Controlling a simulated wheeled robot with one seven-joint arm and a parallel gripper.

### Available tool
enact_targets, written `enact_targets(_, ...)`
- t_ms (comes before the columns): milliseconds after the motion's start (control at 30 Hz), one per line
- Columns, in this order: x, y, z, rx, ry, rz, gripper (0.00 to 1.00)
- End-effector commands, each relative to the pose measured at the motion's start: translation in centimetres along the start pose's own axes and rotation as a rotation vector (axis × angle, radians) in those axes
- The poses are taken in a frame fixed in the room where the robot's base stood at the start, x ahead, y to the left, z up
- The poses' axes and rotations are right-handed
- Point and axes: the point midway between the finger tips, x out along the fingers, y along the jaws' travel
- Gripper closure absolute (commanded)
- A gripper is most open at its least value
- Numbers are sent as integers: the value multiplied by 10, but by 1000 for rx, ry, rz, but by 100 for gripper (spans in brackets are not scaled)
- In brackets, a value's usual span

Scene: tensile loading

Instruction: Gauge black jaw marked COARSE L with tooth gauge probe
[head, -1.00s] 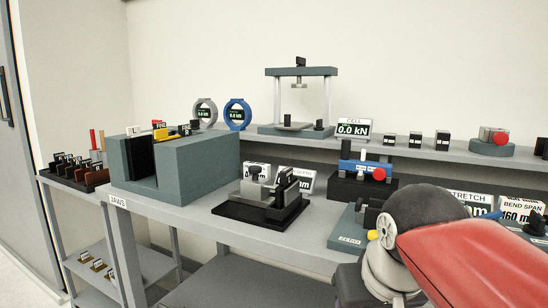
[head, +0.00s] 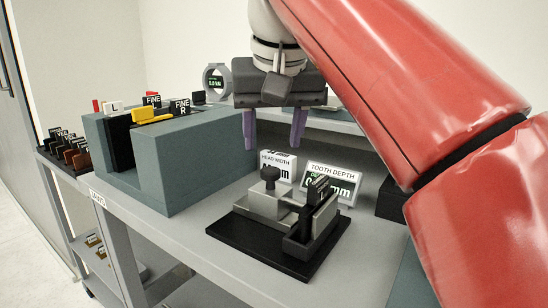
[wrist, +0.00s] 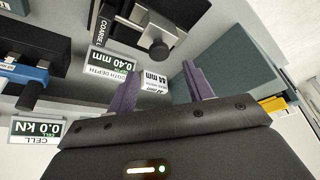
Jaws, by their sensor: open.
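The black jaw marked COARSE L (wrist: 101,30) sits upright in the dark holder of the tooth gauge (head: 228,226); its label also shows in the head view (head: 318,187). The gauge's grey sliding probe block with a black knob (head: 270,174) stands just left of the jaw; the knob also shows in the wrist view (wrist: 158,50). I cannot tell whether the probe touches the teeth. My gripper (head: 274,132) is open and empty, behind and above the gauge in the head view. Its two purple fingers (wrist: 160,70) point toward the gauge in the wrist view.
The tooth depth display (head: 332,180) behind the gauge appears to read 0.40 mm in the wrist view. The head width display (head: 277,166) stands beside it. A grey-green block (head: 200,165) holding yellow FINE jaws stands left. Bare bench lies in front.

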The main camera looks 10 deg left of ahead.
Motion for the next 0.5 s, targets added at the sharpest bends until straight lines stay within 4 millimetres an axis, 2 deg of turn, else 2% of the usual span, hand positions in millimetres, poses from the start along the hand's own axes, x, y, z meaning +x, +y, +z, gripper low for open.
enact_targets(300, 50, 1, 2, 1, -1, 0, 49)
enact_targets(500, 63, 1, 1, 1, 1, 0, 49)
